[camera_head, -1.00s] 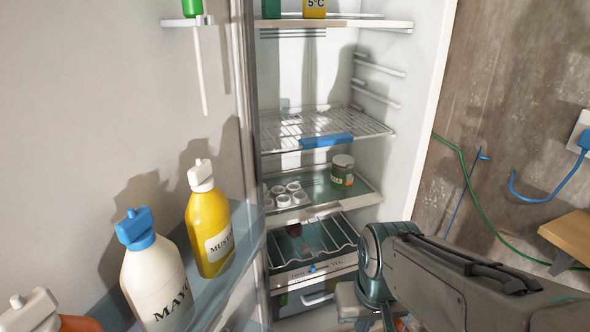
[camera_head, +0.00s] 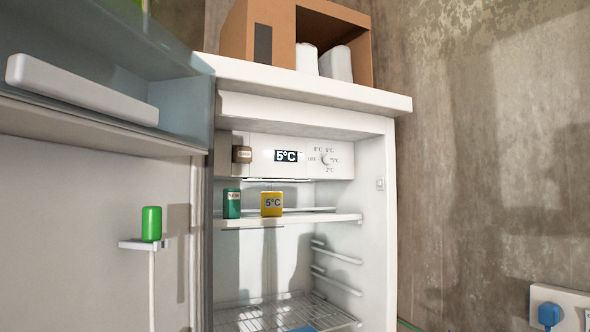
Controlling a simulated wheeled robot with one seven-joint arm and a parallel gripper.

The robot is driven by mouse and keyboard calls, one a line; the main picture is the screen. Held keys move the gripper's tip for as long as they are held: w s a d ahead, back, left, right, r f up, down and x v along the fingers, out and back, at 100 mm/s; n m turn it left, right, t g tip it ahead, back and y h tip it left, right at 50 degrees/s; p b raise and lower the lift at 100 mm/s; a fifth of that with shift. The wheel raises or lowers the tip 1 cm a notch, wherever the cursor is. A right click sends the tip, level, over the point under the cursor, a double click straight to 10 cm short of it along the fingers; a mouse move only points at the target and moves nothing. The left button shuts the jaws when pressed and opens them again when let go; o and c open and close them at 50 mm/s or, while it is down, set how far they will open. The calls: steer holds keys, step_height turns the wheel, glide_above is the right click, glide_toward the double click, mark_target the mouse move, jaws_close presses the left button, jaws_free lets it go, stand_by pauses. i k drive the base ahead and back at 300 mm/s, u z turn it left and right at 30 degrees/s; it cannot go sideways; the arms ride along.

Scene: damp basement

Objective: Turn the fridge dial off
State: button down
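The fridge (camera_head: 390,230) stands open, with its door (camera_head: 90,250) swung out to the left. The small round white dial (camera_head: 325,159) sits on the right part of the white control panel (camera_head: 262,168) at the top of the fridge's inside. Temperature marks and an "OFF" mark surround the dial; OFF is on its left side. The dial's exact pointing is too small to tell. A dark display (camera_head: 287,156) left of the dial reads 5°C. My gripper and arm are not in view.
A cardboard box (camera_head: 258,30) sits on the fridge. Room before the dial looks clear.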

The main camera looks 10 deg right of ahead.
mark_target(327, 159)
steer(key=k, duration=0.6)
steer(key=z, duration=0.35)
steer(key=i, duration=1.6)
steer(key=u, duration=0.5)
